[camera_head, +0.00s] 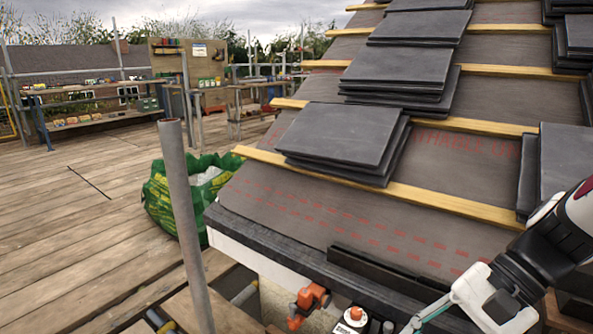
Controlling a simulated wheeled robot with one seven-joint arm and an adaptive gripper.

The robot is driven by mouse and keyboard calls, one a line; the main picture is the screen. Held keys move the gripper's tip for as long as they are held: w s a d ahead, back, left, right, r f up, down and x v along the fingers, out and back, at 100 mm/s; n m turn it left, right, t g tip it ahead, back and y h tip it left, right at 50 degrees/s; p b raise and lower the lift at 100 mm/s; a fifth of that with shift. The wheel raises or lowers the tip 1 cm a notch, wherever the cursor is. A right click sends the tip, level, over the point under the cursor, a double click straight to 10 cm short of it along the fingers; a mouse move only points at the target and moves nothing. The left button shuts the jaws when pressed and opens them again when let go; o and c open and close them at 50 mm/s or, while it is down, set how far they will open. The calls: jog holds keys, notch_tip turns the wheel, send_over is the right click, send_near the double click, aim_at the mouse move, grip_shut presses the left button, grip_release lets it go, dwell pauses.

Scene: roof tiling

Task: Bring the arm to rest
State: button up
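My arm comes in from the right edge, a black and white link sloping down to the left. My gripper (428,315) is at the bottom right, over the lower roof edge. One light finger with a greenish pad shows, pointing down to the left. The other finger is not clearly visible, and I see nothing held. Stacks of dark slate tiles lie on the roof slope; the nearest stack (340,136) is up and left of my gripper, clear of it.
Yellow wooden battens (420,200) cross the grey roof membrane (330,215). A scaffold pole (184,225) stands at the left. An orange tool (308,303) lies below the eave. A green bag (170,200) sits on the plank deck (70,220), which is mostly open.

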jog(key=s+d+r+n+t+h, duration=0.1)
jog(key=s+r+n+h, duration=0.3)
jog(key=s, duration=0.3)
jog(key=s+d+r+n+t+h, duration=0.1)
jog(key=s+r+n+h, duration=0.1)
jog(key=s+n+h, duration=0.4)
notch_tip(320, 180, up, 40)
jog(key=t+y+p, duration=0.1)
jog(key=t+p, duration=0.2)
jog(key=p, duration=3.5)
jog(key=shift+s+d+f+m+t+y+p, duration=0.2)
jog(key=shift+s+m+t+y+p, duration=0.1)
jog(key=shift+s+y, duration=0.1)
jog(key=shift+w, duration=0.1)
jog(key=shift+c, duration=0.8)
jog(key=shift+d, duration=0.15)
